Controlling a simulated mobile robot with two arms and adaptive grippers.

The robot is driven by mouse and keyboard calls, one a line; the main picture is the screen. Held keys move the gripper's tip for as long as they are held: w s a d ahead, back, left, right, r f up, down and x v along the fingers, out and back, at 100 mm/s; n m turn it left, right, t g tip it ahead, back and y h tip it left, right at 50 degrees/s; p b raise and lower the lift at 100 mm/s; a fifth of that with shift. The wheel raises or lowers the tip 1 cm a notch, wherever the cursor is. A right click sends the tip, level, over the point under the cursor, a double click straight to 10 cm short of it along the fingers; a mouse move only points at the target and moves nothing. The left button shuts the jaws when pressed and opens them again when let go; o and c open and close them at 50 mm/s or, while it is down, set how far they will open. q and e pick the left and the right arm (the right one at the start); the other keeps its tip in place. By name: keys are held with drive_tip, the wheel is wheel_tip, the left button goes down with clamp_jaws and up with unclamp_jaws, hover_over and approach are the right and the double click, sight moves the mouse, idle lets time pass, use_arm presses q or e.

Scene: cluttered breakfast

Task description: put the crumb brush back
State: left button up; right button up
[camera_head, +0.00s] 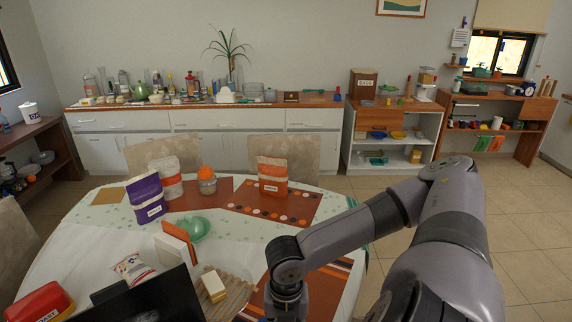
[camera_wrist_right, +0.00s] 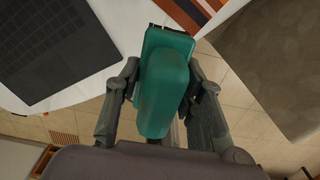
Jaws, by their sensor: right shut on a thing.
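The crumb brush (camera_wrist_right: 163,95), a teal block-shaped thing with a dark edge along one end, is between the fingers of my right gripper (camera_wrist_right: 160,75) in the right wrist view. The gripper is shut on it, with one finger on each side. The brush is over the table's edge and the tiled floor in that view. In the head view my right arm comes in from the right and bends down at the table's front right. The fingers and the brush are hidden or out of frame there. My left gripper is not in view.
The table (camera_head: 95,243) holds a purple bag (camera_head: 147,198), an orange-and-white bag (camera_head: 272,176), a green dish (camera_head: 196,229), a wooden board (camera_head: 235,293) and a dark panel (camera_head: 150,302). A crowded sideboard (camera_head: 215,107) and an open shelf (camera_head: 396,142) stand behind. Floor is clear at right.

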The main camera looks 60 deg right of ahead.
wheel_tip(320, 180, down, 15)
drive_tip(key=shift+f+p, duration=0.1)
drive_tip(key=shift+p, duration=0.5)
drive_tip(key=shift+f, duration=0.1)
drive_tip(key=shift+f, duration=0.45)
drive_tip(key=o, duration=1)
drive_tip(key=shift+r, duration=0.15)
